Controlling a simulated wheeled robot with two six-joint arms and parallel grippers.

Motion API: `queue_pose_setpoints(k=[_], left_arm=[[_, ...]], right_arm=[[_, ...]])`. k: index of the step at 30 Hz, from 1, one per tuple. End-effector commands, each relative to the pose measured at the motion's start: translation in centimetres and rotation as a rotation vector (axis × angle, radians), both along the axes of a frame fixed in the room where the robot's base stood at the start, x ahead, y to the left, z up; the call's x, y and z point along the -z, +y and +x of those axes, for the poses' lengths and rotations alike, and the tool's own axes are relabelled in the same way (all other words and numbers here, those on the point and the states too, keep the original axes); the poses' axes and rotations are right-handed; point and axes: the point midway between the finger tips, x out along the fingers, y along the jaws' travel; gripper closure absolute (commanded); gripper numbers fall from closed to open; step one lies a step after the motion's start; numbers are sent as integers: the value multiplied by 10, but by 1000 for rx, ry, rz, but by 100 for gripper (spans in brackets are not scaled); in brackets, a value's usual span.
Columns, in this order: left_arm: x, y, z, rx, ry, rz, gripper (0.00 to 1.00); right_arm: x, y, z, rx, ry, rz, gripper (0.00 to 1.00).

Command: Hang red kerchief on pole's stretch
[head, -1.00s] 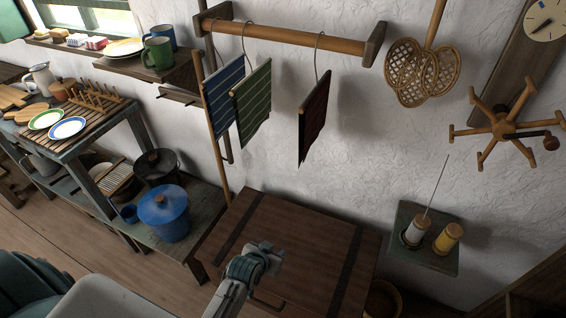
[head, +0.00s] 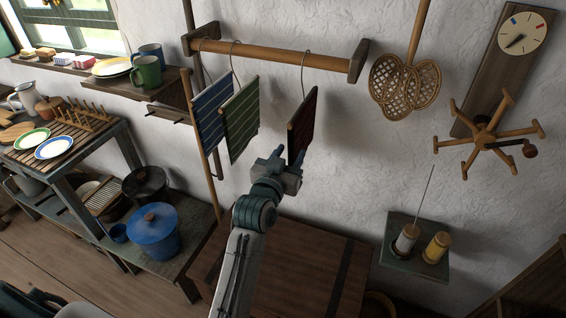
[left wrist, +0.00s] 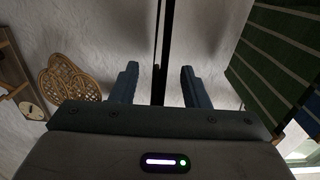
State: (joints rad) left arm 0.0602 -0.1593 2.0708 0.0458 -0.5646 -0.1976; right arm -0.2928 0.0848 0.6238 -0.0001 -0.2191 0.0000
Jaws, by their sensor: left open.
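The red kerchief (head: 303,124), dark and striped, hangs from a wire hook on the wooden pole (head: 280,54), to the right of the other two kerchiefs. My left gripper (head: 286,158) is at the kerchief's lower part in the head view. In the left wrist view the kerchief (left wrist: 161,45) shows nearly edge-on as a dark upright strip between the two open fingers (left wrist: 158,84), with space on both sides. The gripper hides the kerchief's lower corner in the head view. My right gripper is not in view.
A green kerchief (head: 241,118) and a blue kerchief (head: 212,112) hang close to the left. The green one shows at right in the left wrist view (left wrist: 272,60). A wooden chest (head: 305,265) stands below. Woven beaters (head: 405,85) and a peg rack (head: 487,137) are at right.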

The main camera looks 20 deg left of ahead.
Motion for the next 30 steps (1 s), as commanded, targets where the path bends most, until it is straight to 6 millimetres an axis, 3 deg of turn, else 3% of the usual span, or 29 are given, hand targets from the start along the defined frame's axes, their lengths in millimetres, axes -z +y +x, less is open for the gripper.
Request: queue_pose_setpoints(k=[3, 9, 22, 28, 30], left_arm=[[-3, -1, 23, 0, 1, 1, 58], [-1, -2, 47, 0, 2, 1, 58], [1, -2, 56, -1, 1, 0, 58], [1, -2, 56, -1, 1, 0, 97], [1, -2, 56, -1, 1, 0, 100]], right_arm=[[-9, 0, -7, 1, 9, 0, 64], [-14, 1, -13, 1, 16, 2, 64], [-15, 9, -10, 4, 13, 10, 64], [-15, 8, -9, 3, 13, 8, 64], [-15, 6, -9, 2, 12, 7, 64]])
